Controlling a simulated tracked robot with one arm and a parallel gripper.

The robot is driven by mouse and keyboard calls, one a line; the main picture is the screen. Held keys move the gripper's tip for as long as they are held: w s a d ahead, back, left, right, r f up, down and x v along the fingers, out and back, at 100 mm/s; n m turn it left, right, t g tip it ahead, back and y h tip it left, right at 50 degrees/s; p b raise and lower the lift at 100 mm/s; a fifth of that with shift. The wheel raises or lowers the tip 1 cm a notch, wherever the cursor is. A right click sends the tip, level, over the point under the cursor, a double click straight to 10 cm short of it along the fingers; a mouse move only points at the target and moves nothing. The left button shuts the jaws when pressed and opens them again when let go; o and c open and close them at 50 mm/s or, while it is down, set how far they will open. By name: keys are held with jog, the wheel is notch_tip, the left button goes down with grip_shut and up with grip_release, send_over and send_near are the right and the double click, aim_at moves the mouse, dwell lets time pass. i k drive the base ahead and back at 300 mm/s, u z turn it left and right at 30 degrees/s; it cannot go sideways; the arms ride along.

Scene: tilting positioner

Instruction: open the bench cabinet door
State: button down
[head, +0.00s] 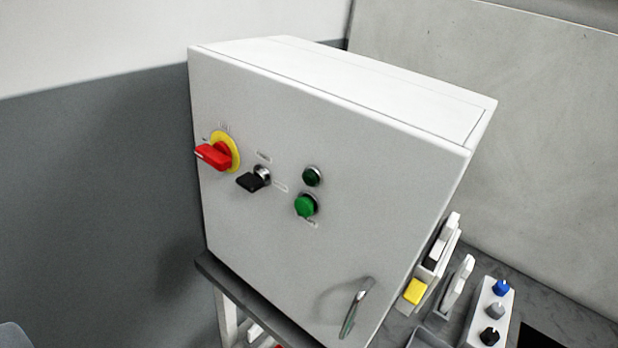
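The bench cabinet (300,110) is a light grey box in the middle of the head view, standing on a dark bench top. Its front door (265,255) faces me to the left and looks shut. A curved metal handle (356,308) is at the door's lower right. The door also carries a red rotary switch (217,154) on a yellow disc, a black selector knob (254,179), a dark green round lamp or button (312,176) and a brighter green button (306,206). My gripper does not show clearly; only a grey sliver sits at the lower left corner.
Right of the cabinet, a small box with blue, grey and black knobs (490,312) stands on the bench. White upright parts and a yellow block (415,291) are close to the cabinet's right side. Walls stand behind and left. The space before the door looks clear.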

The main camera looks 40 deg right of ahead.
aim_at(386, 183)
jog(key=z, duration=0.7)
jog(key=k, duration=1.15)
jog(key=u, duration=0.65)
jog(key=i, duration=1)
jog(key=z, duration=0.05)
